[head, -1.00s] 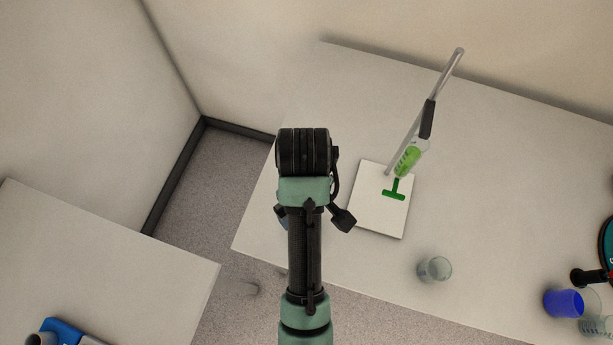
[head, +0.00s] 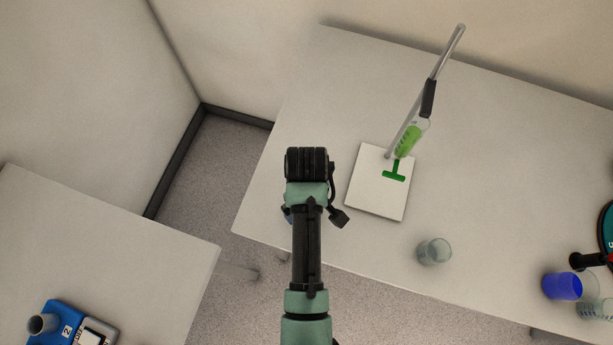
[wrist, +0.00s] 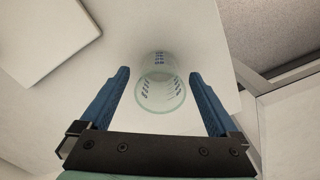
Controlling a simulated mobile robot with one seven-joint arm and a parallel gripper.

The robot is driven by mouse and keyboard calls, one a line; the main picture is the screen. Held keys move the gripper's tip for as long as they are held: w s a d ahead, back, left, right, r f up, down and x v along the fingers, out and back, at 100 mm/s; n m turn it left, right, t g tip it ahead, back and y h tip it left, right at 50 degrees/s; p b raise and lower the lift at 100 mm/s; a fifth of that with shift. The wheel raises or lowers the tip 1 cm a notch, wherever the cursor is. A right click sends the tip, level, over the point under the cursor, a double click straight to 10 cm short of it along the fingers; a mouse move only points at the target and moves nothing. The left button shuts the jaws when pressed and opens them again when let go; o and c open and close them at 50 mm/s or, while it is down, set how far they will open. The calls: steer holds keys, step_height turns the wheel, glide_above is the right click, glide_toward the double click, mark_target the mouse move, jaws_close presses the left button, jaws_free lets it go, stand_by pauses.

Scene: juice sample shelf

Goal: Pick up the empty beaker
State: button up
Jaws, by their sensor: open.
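The empty beaker (head: 434,251) is clear glass and stands near the front edge of the white table, right of my arm in the head view. In the wrist view a clear beaker (wrist: 160,88) with blue markings appears between my open fingers, its round rim toward the camera. My gripper (wrist: 158,74) has two blue fingers, spread apart with nothing held. The beaker seems to lie beyond the fingertips, and I see no contact. In the head view my arm hides most of the gripper.
A blue beaker (head: 562,286) and another clear beaker (head: 596,309) stand at the right. A second table (head: 120,250) is at left, with a floor gap between.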

steer(key=shift+f, duration=1)
steer(key=c, duration=1.4)
